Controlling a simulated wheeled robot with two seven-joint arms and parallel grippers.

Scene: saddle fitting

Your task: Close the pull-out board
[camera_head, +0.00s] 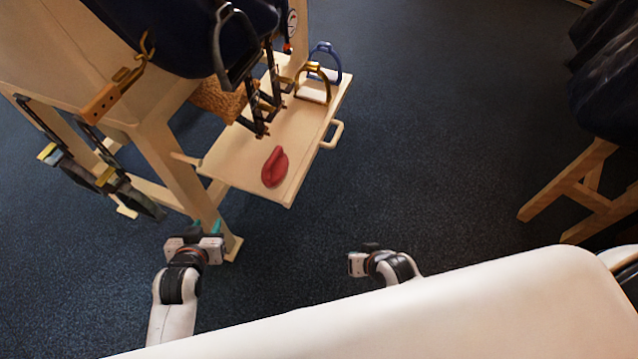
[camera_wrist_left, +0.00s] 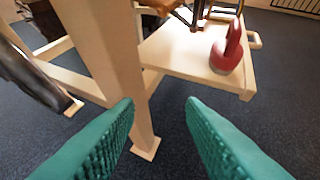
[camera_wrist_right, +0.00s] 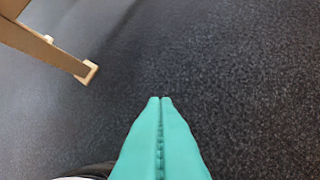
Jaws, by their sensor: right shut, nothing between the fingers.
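The pull-out board (camera_head: 237,165) is a pale wooden shelf sticking out from the wooden stand. A pale handle (camera_head: 334,134) is on its right edge. A red object (camera_head: 275,166) lies on the board near its front corner and also shows in the left wrist view (camera_wrist_left: 226,55). My left gripper (camera_head: 203,228) is below and left of the board, apart from it, near a stand leg; its teal fingers are spread and empty in the left wrist view (camera_wrist_left: 160,110). My right gripper (camera_wrist_right: 161,100) is shut and empty over bare floor; in the head view its fingertips are hard to see.
A blue stirrup (camera_head: 325,62) and a brass stirrup (camera_head: 312,88) stand at the board's far end. Dark stirrups hang over the board. A wicker basket (camera_head: 219,100) sits behind it. Another wooden stand (camera_head: 580,190) is at right. Floor between the stands is clear.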

